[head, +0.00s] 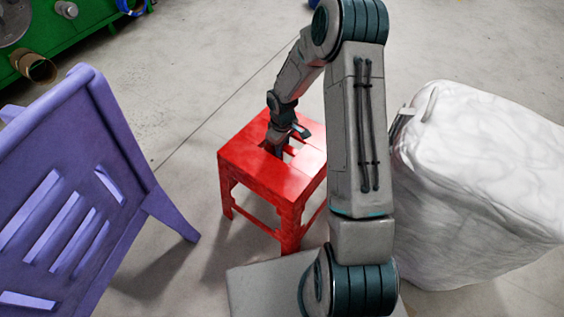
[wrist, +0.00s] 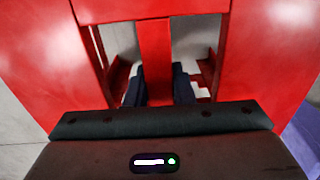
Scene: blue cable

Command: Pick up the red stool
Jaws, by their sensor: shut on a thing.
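The red stool (head: 258,167) stands upright on the grey floor in the middle of the head view. Its square seat has slot openings with a narrow bar between them. My gripper (head: 277,148) reaches down from above to the middle of the seat. In the wrist view the red seat (wrist: 40,60) fills most of the picture. The dark fingers of my gripper (wrist: 158,88) sit in the openings on both sides of the red centre bar (wrist: 155,50), shut on it. The fingertips are partly hidden below the seat, and my arm hides the stool's right side in the head view.
A purple chair (head: 75,190) stands close on the left. A large white wrapped bundle (head: 480,180) is on the right, behind my arm. A green bench (head: 75,35) with a cardboard tube (head: 33,66) is at the back left. The floor behind the stool is clear.

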